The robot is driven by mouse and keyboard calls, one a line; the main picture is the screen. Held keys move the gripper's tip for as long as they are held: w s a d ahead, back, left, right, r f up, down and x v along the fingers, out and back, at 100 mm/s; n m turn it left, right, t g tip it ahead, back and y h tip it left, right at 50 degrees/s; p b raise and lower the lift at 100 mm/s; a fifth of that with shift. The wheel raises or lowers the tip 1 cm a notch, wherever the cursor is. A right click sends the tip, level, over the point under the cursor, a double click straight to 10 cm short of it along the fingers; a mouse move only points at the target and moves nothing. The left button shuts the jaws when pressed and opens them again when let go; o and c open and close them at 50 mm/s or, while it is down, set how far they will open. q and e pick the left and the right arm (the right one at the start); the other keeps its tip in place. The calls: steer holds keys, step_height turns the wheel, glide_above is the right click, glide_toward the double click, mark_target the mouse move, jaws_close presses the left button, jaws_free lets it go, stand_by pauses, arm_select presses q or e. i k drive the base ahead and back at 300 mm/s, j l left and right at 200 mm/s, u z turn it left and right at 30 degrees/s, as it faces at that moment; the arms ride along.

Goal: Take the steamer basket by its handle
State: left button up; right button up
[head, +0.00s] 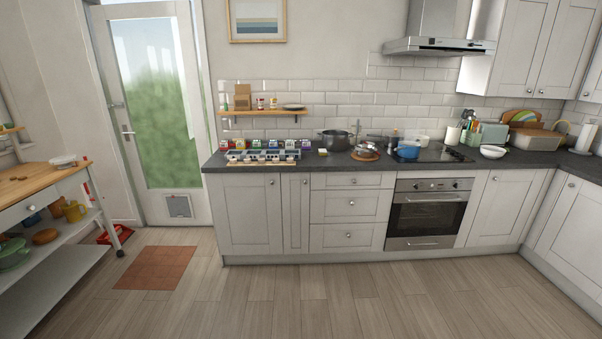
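A small shiny metal item (366,148) sits on a round brown board (365,156) on the dark worktop, left of the hob. It may be the steamer basket, but it is too small to be sure. A thin upright piece (357,128) rises just behind it; I cannot tell whether it is a handle of this item or part of something else. A dark grey pot (334,141) stands to its left. Neither of my grippers is in view.
A blue pot (408,151) stands on the hob (440,155) to the right. Several small boxes and a rack (262,156) crowd the worktop's left end. The wood floor (300,295) before the cabinets is clear. A trolley (75,185) stands at the left.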

mark_target(369, 152)
steer(key=i, duration=0.8)
steer(key=i+j+z, duration=0.15)
steer(key=i+z, duration=0.15)
steer(key=i, duration=0.45)
steer(key=i+j+z, duration=0.15)
steer(key=i+z, duration=0.25)
steer(key=i+j+z, duration=1.15)
steer(key=k+j, duration=0.05)
steer(key=k, duration=0.05)
